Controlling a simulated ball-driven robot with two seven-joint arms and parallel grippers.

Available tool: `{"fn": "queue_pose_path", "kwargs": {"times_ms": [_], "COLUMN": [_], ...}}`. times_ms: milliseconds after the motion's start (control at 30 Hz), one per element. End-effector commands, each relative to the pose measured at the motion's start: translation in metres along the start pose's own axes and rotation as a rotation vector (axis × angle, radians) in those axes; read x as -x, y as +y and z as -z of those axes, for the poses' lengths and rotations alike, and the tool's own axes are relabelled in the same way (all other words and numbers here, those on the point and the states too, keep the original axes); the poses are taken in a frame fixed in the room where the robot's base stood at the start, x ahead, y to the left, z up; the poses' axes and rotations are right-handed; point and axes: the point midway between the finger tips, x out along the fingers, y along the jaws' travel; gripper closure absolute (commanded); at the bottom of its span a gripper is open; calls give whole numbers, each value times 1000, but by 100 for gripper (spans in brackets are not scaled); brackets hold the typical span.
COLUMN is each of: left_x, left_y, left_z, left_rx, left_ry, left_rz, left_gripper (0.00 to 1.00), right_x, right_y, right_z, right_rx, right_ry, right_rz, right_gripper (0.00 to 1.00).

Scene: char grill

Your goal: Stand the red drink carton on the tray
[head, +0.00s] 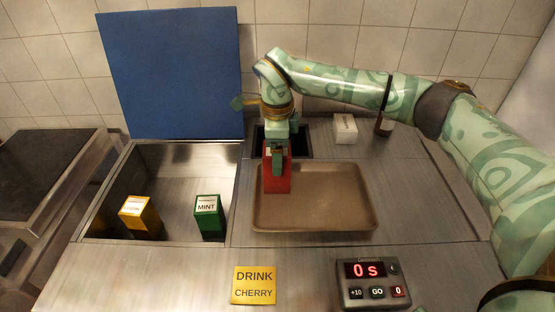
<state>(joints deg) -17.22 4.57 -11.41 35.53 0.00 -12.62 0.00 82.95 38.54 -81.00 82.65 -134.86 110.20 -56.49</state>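The red drink carton (277,182) is upright at the back left corner of the brown tray (345,222). Its lower end overlaps the tray in the picture; I cannot tell whether it touches the tray floor. My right gripper (279,158) points down over the carton's top and is shut on it, with one finger in front of its near face. The other finger is hidden. My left gripper is not in view.
A sunken bin at left, under a raised blue lid (172,75), holds a yellow carton (139,216) and a green mint carton (208,216). A yellow cherry drink card (254,285) and a timer (372,283) lie in front. A white box (345,129) and dark bottle (384,126) stand behind.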

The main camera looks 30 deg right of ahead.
Motion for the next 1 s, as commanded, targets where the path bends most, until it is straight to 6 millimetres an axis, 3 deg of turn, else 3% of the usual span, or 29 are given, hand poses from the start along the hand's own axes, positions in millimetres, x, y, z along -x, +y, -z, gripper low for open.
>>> {"fn": "queue_pose_path", "kwargs": {"times_ms": [33,100,333,1000], "left_x": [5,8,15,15], "left_y": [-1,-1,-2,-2], "left_z": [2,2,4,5], "left_rx": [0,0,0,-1], "left_ry": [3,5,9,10], "left_rz": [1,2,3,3], "left_gripper": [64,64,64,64], "right_x": [17,34,71,78], "right_y": [-1,-1,0,0], "right_z": [0,0,0,0], "right_rx": [-1,-1,0,-1], "right_ry": [-2,-2,-1,0], "right_rz": [5,6,1,-1], "right_gripper": [18,18,18,18]}}
